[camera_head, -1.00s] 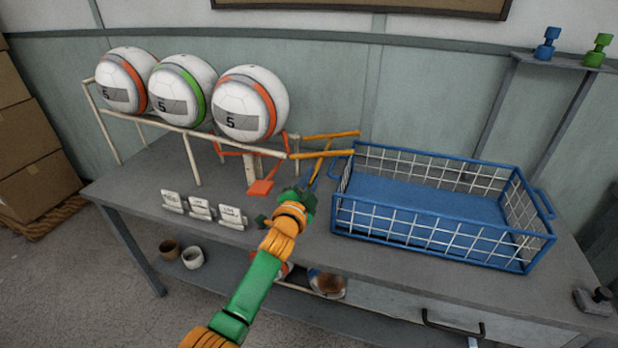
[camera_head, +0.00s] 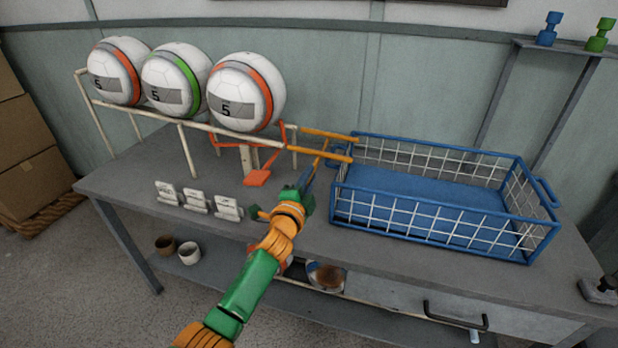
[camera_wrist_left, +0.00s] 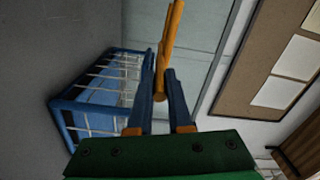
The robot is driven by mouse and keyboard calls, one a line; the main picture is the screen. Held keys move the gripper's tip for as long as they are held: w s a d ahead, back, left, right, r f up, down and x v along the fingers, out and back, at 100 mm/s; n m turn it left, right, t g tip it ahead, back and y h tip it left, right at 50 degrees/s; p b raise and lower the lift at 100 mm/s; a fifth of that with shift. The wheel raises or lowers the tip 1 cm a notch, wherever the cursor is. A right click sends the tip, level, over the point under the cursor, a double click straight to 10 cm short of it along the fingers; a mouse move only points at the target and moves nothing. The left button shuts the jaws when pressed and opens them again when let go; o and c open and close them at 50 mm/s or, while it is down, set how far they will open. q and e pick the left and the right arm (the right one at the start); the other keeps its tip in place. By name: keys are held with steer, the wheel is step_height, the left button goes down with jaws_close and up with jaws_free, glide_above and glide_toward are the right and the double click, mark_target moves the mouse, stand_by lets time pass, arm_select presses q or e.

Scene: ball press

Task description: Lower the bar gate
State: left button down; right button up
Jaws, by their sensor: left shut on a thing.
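Three white balls (camera_head: 245,92) with coloured bands sit in a row on the cream rail rack (camera_head: 180,128). At its right end is a red gate frame (camera_head: 282,135), with a red plate (camera_head: 257,178) below it. Two orange-yellow bars (camera_head: 325,153) run from there towards the blue wire basket (camera_head: 430,185). My left gripper (camera_head: 312,172) is at a slanted orange bar by these bars, in front of the rack's end. In the left wrist view, its dark blue fingers (camera_wrist_left: 160,95) are closed around the orange bar (camera_wrist_left: 169,45). My right gripper is not in view.
Several small white label stands (camera_head: 197,201) stand on the grey table (camera_head: 130,180). The empty-looking basket fills the table's right part. A shelf with blue (camera_head: 548,30) and green (camera_head: 600,36) weights is at the right. Cups (camera_head: 189,252) sit on the lower shelf.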

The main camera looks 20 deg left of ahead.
arm_select(q)
steer(key=c, duration=0.8)
jaws_free()
steer(key=shift+a, duration=0.1)
steer(key=shift+c, duration=0.2)
steer(key=shift+s, duration=0.25)
steer(key=s+p, duration=0.1)
steer(key=s, duration=0.5)
steer(key=shift+s+p, duration=0.25)
steer(key=shift+p, duration=0.15)
steer(key=shift+a+f, duration=0.1)
steer(key=shift+a, duration=0.05)
